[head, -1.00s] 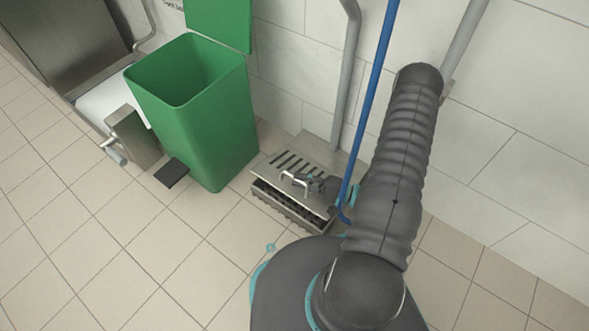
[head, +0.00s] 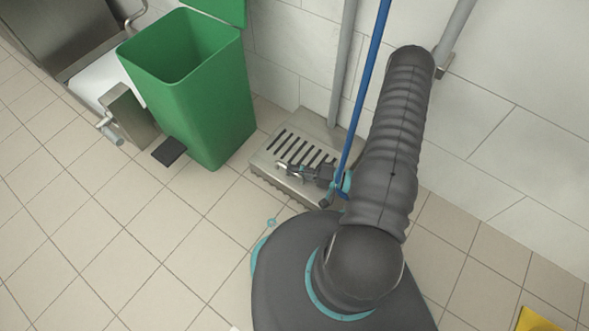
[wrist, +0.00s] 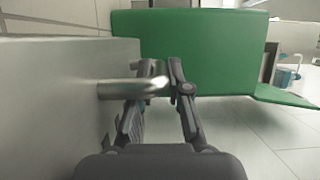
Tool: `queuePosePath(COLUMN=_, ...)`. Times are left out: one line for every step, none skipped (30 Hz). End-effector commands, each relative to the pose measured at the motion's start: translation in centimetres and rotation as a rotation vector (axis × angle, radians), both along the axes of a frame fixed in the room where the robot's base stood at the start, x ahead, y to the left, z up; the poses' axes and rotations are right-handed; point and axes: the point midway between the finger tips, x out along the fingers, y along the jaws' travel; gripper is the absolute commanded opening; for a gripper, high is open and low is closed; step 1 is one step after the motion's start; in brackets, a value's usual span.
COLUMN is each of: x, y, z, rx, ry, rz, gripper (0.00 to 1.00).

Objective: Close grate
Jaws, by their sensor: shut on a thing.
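The steel grate (head: 297,143), a slotted lid, lies flat on its low metal box (head: 285,190) on the floor by the wall. No gap shows between lid and box in the head view. My gripper (head: 290,172) is low over the grate's front part, at its handle. In the wrist view the plain metal face of the grate (wrist: 60,100) fills the left side. A bent metal handle (wrist: 130,89) sticks out from it between the fingers of my gripper (wrist: 160,75), which is shut on it. The far end of the handle is partly hidden by the fingers.
A green bin (head: 195,95) with its lid up stands left of the grate, with a black pedal (head: 169,151) at its foot. A blue pole (head: 365,95) and grey pipes run up the wall behind. The tiled floor at front left is clear.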

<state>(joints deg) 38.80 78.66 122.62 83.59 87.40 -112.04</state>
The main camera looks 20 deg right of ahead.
Motion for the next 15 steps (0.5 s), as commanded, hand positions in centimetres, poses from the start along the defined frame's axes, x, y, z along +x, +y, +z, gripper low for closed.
queuePosePath(x=0.11, y=-0.2, z=-0.41, rx=-0.008, ry=0.004, rz=-0.005, gripper=0.0)
queuePosePath(x=0.11, y=-0.2, z=-0.43, rx=-0.009, ry=0.004, rz=-0.005, gripper=0.0)
queuePosePath(x=0.11, y=-0.19, z=-0.45, rx=-0.009, ry=0.004, rz=-0.005, gripper=0.0)
queuePosePath(x=0.11, y=-0.19, z=-0.46, rx=-0.009, ry=0.004, rz=-0.005, gripper=0.0)
queuePosePath(x=0.12, y=-0.18, z=-0.47, rx=-0.008, ry=0.005, rz=-0.005, gripper=0.24)
queuePosePath(x=0.1, y=-0.16, z=-0.47, rx=-0.008, ry=0.005, rz=-0.005, gripper=0.27)
queuePosePath(x=0.09, y=-0.13, z=-0.46, rx=-0.008, ry=0.005, rz=-0.004, gripper=0.27)
queuePosePath(x=0.09, y=-0.08, z=-0.44, rx=-0.008, ry=0.005, rz=-0.003, gripper=0.27)
queuePosePath(x=0.08, y=-0.02, z=-0.41, rx=-0.006, ry=0.005, rz=-0.001, gripper=0.27)
queuePosePath(x=0.07, y=0.03, z=-0.38, rx=-0.006, ry=0.005, rz=0.0, gripper=0.27)
queuePosePath(x=0.06, y=0.05, z=-0.36, rx=-0.005, ry=0.005, rz=0.001, gripper=0.27)
queuePosePath(x=0.06, y=0.09, z=-0.34, rx=-0.005, ry=0.005, rz=0.002, gripper=0.27)
queuePosePath(x=0.06, y=0.12, z=-0.32, rx=-0.005, ry=0.005, rz=0.002, gripper=0.27)
queuePosePath(x=0.05, y=0.13, z=-0.3, rx=-0.005, ry=0.004, rz=0.003, gripper=0.27)
queuePosePath(x=0.05, y=0.15, z=-0.25, rx=-0.005, ry=0.004, rz=0.003, gripper=0.27)
